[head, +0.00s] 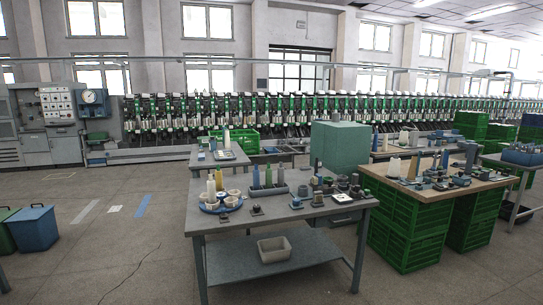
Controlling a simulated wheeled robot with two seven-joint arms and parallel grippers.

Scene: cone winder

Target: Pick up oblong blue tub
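A blue tub (34,230) with a darker blue lid or top stands on the floor at the far left, beside a green one. On the right, a blue oblong tub or crate (522,156) with items in it sits on a far table. A low grey-blue oblong holder (268,191) with upright cones stands on the front grey table. I cannot tell which of these is the oblong blue tub. Neither of my grippers is in view.
The front grey table (276,219) also bears a round blue tray (207,209) with cups and small parts; a pale bin (274,249) lies on its lower shelf. Green crates (408,232) support a wooden-topped table (451,186) at right. The floor at left is mostly clear.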

